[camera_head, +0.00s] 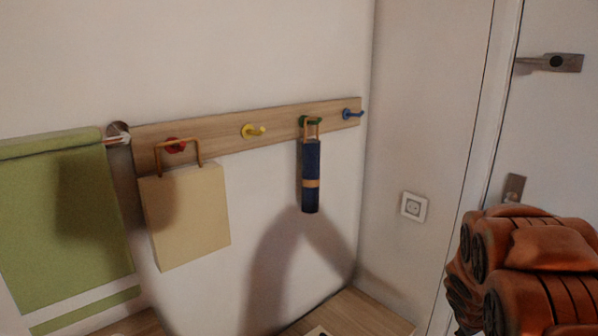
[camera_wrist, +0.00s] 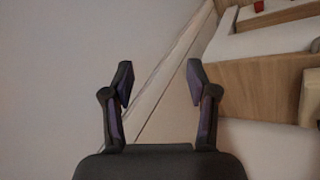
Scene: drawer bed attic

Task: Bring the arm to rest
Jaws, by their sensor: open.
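My gripper (camera_wrist: 160,84) is open in the wrist view, its two dark fingers apart with nothing between them. Behind the fingers are a pale wall and a diagonal edge. In the head view my orange-brown arm (camera_head: 535,260) is folded at the lower right, and the gripper itself is not seen there.
The yellow hook (camera_head: 252,131) and blue hook (camera_head: 350,114) are empty. A green towel (camera_head: 60,220) hangs left. A door (camera_head: 555,130) stands right, near my arm.

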